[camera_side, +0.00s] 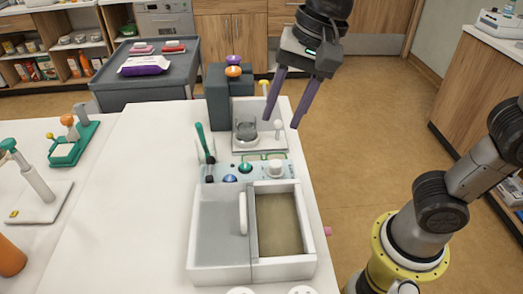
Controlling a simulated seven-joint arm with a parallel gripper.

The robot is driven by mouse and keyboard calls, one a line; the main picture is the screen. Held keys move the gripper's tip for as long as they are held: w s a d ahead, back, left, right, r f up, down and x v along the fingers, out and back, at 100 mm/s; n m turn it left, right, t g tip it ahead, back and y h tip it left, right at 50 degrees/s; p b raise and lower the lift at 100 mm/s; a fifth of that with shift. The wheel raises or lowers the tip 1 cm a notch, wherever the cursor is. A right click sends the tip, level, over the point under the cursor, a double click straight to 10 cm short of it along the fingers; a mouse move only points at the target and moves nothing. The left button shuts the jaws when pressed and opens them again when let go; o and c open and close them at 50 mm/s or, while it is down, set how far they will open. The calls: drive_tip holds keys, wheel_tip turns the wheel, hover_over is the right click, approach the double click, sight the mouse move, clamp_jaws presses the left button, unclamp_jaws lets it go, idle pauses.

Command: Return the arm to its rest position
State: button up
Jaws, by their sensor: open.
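My gripper (282,99) hangs at the upper right of the view, with its two purple fingers pointing down. The fingers are apart and nothing shows between them. In the picture it is just right of a dark grey block unit (217,95) and over the far right edge of the white table (140,190). It appears to be raised above the table. My arm's base is at the lower right.
A white two-compartment basin (205,240) stands on the table's front. Behind it are a panel with coloured knobs (230,178), a green-handled tool (202,140) and a small white stand (262,140). A grey cart (150,82) stands behind. Floor right of the table is clear.

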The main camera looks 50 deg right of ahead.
drive_tip(key=s+d+f+n+t+h, duration=0.1)
drive_tip(key=s+d+f+n+t, duration=0.1)
drive_tip(key=s+d+f+n, duration=0.5)
drive_tip(key=s+d+n, duration=0.3)
drive_tip(key=d, duration=0.3)
drive_tip(key=shift+s+d+f+n+t+h, duration=0.2)
drive_tip(key=shift+f+n+t+h, duration=0.1)
drive_tip(key=shift+f+n+t, duration=0.1)
